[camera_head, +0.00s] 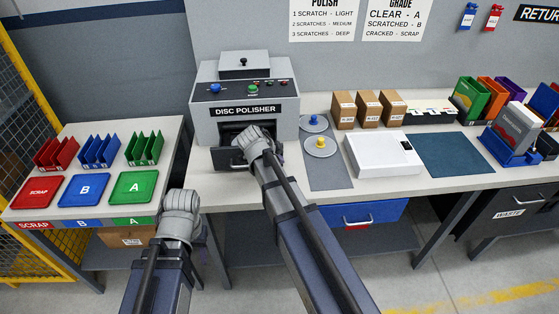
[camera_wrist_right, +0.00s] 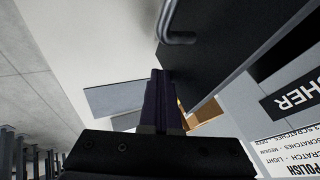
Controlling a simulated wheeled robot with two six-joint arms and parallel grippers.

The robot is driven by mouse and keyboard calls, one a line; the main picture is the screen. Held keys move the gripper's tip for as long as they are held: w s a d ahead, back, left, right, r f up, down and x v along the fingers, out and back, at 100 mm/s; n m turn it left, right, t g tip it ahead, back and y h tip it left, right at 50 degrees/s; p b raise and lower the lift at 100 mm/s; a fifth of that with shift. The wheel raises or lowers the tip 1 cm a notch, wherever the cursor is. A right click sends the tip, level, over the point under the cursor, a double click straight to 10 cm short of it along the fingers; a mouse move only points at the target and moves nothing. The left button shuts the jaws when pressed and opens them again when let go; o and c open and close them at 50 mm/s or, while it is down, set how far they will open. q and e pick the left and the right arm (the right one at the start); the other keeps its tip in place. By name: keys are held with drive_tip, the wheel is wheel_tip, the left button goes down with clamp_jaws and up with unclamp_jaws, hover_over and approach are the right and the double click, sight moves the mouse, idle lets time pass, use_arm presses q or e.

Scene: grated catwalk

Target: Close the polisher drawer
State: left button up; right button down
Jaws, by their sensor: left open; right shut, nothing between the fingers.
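The disc polisher (camera_head: 245,95) is a grey machine on the bench. Its dark drawer (camera_head: 228,158) sits low at the front and appears pulled out partway; my right gripper hides part of it. In the right wrist view the dark drawer front (camera_wrist_right: 225,45) fills the upper right, with its bar handle (camera_wrist_right: 181,38) just above my fingers. My right gripper (camera_head: 252,138) is at the drawer front, shut and empty; its closed fingers show in the wrist view (camera_wrist_right: 163,85). I cannot tell if they touch the drawer. My left gripper (camera_head: 180,203) is open and empty, before the gap between the tables.
Two discs with blue and yellow knobs lie on a grey mat (camera_head: 327,172) right of the polisher. A white scale (camera_head: 382,155) and brown boxes (camera_head: 367,108) stand further right. A side table with coloured trays (camera_head: 86,188) is at left.

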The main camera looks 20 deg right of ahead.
drive_tip(key=w+d, duration=0.1)
drive_tip(key=w, duration=0.3)
drive_tip(key=w+d, duration=0.1)
drive_tip(key=w, duration=0.4)
drive_tip(key=w+d, duration=0.2)
drive_tip(key=w, duration=0.3)
drive_tip(key=shift+w+d+r, duration=0.1)
drive_tip(key=shift+w, duration=0.15)
